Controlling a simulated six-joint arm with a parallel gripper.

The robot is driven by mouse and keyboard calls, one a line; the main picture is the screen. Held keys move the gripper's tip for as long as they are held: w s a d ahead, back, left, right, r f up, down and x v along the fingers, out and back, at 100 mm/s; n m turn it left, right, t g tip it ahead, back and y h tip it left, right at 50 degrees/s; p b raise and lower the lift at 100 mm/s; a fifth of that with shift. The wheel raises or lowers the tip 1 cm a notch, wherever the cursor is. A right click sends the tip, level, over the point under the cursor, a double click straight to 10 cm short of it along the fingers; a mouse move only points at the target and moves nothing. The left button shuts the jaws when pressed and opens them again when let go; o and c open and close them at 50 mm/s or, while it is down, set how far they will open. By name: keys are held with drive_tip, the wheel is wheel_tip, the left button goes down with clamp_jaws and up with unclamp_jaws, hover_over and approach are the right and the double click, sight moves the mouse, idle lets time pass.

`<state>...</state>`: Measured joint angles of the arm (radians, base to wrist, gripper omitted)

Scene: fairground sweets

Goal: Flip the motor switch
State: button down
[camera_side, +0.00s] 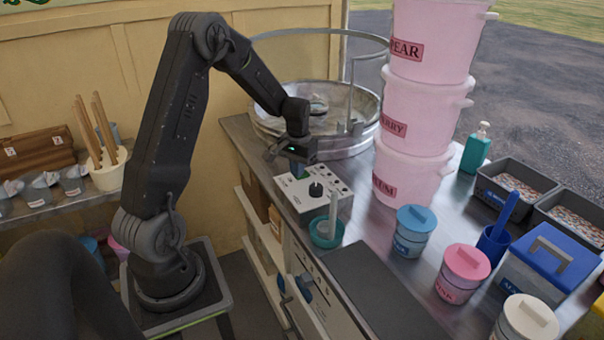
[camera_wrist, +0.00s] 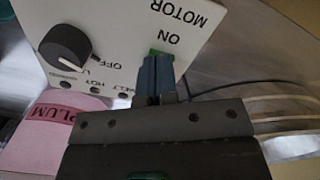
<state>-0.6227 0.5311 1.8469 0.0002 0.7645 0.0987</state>
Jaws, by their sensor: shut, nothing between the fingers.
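The control box (camera_side: 342,205) is a pale box with a black knob (camera_side: 316,190) on its top, standing on the counter below my gripper (camera_side: 297,174). In the wrist view, its panel (camera_wrist: 115,35) appears upside down and reads MOTOR, ON and OFF. The black knob (camera_wrist: 66,46) is at the left there. My gripper (camera_wrist: 156,64) is shut and empty, its blue fingertips together at the panel beside the word ON. A small green patch (camera_wrist: 160,53) shows at the fingertips; it may be part of the motor switch. The fingers hide the rest, so contact and switch position cannot be told.
A teal bowl (camera_side: 326,238) with a pale upright tool stands right in front of the box. A large metal pan (camera_side: 345,147) is behind it. Stacked pink tubs (camera_side: 420,125) stand to the right. Lidded pots (camera_side: 415,230) stand farther right. A dark mat (camera_side: 385,290) lies bare in front.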

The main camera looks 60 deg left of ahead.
drive_tip(key=shift+r, duration=3.45)
drive_tip(key=shift+d+r, duration=0.2)
drive_tip(key=shift+d, duration=0.05)
drive_tip(key=s+d+r+m+t, duration=0.2)
drive_tip(key=s+d+r, duration=0.35)
drive_tip(key=d, duration=0.45)
drive_tip(key=s+d+r+m+t, duration=0.2)
drive_tip(key=s+d+r, duration=0.2)
drive_tip(key=d+r, duration=0.45)
drive_tip(key=s+d+f+m+t, duration=0.1)
drive_tip(key=s+d+f+m, duration=0.1)
drive_tip(key=s+d, duration=0.5)
drive_tip(key=shift+s+t, duration=0.3)
drive_tip(key=shift+s, duration=0.1)
